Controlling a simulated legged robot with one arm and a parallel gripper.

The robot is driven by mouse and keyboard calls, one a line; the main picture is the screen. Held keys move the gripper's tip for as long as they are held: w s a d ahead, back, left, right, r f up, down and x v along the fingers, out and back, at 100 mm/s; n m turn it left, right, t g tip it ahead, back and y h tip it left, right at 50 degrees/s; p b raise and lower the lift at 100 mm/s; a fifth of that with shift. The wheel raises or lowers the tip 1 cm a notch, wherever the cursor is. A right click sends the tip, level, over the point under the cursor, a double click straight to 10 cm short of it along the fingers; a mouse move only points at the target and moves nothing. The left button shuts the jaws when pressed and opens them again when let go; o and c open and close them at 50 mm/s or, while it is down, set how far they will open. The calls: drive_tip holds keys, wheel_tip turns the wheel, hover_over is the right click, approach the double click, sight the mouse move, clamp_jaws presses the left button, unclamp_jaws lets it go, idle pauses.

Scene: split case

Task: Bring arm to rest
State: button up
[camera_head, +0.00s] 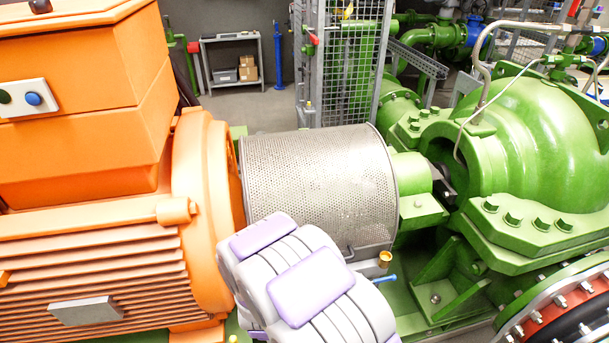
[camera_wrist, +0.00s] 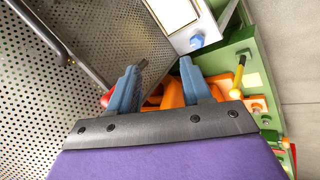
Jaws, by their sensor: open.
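My gripper (camera_wrist: 160,76) shows in the wrist view with two blue fingers apart and nothing held between them. Its purple body fills the bottom of that view. In the head view my grey and purple arm stands in the lower middle, in front of the perforated metal guard (camera_head: 315,180), and hides part of it. The gripper's fingers cannot be clearly made out there. Perforated metal (camera_wrist: 40,110) also fills the left of the wrist view, beside the fingers.
A large orange motor (camera_head: 90,160) stands left, and a green pump (camera_head: 540,130) right. A mesh cage (camera_head: 345,60) and a grey shelf (camera_head: 232,62) stand behind. In the wrist view, a green frame (camera_wrist: 245,60) with a yellow-handled part (camera_wrist: 238,72) lies right. Bare floor (camera_wrist: 290,60) shows beyond.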

drive_tip(key=s+d+r+m+g+y, duration=0.1)
drive_tip(key=s+d+r+m+g, duration=0.2)
drive_tip(key=r, duration=0.6)
drive_tip(key=s+d+r+m+g+y, duration=0.25)
drive_tip(key=s+r+m, duration=0.2)
drive_tip(key=r, duration=0.35)
drive_tip(key=s+d+r+m+g+h, duration=0.1)
drive_tip(key=s+d+r+m, duration=0.1)
drive_tip(key=s, duration=0.4)
drive_tip(key=s+d+r+m+h+b, duration=0.1)
drive_tip(key=s+d+r+m, duration=0.1)
drive_tip(key=s+d+r, duration=0.3)
drive_tip(key=s+d+r+m+g+h, duration=0.1)
drive_tip(key=s+d+r+m, duration=0.2)
drive_tip(key=s+d, duration=0.3)
drive_tip(key=s+r, duration=0.1)
drive_tip(key=s, duration=0.1)
drive_tip(key=shift+s+d+r+g, duration=0.15)
drive_tip(key=shift+s+d+g, duration=0.15)
drive_tip(key=shift+s+g, duration=0.05)
